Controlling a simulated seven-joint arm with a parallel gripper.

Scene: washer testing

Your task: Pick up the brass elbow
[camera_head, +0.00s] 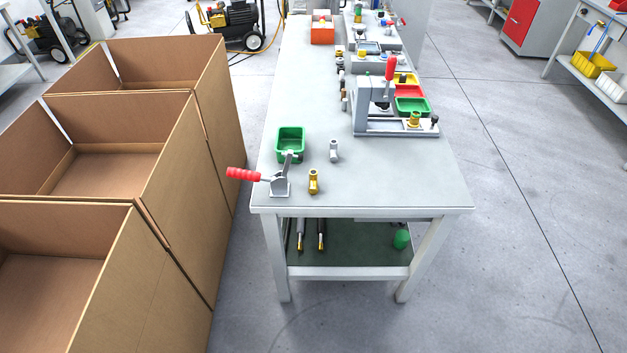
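A small brass elbow (313,182) stands near the front edge of the grey workbench (385,185), just right of a toggle clamp. A second brass fitting (414,119) sits on the base of the grey press fixture at the right; I cannot tell its exact shape. A grey fitting of similar size (334,151) stands behind and right of the brass elbow. My gripper is not in view.
A toggle clamp with a red handle (243,174) juts past the bench's left edge. A green bin (291,139) stands behind it. A press fixture (372,125) with a red lever stands at the right. Open cardboard boxes (165,150) flank the bench's left side. The bench's front right is clear.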

